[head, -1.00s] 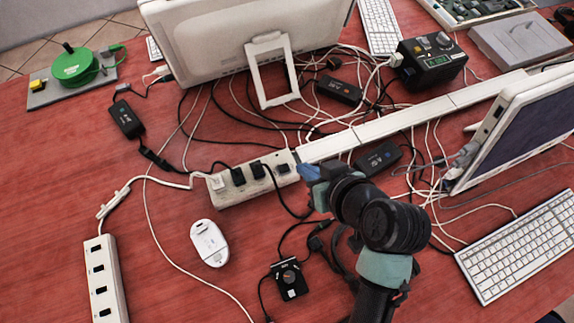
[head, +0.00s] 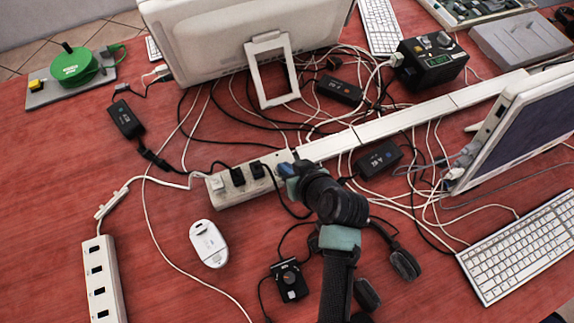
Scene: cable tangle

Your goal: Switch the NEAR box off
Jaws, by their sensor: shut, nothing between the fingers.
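No label reading NEAR can be made out, so I cannot tell which item is the near box. A white power strip (head: 232,194) with several black plugs lies mid-table. My gripper (head: 284,169) is shut and empty at the strip's right end; it hides part of that end, and I cannot tell whether it touches. A small black box with a round knob (head: 290,281) lies in front, left of my arm. A second white power strip (head: 103,282), with several dark sockets, lies at lower left. A black box with a green display (head: 434,61) stands at the back right.
A white cable duct (head: 400,120) runs from the strip to the back right. A black adapter (head: 378,160) and tangled cables lie along it. Bare red table shows at left.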

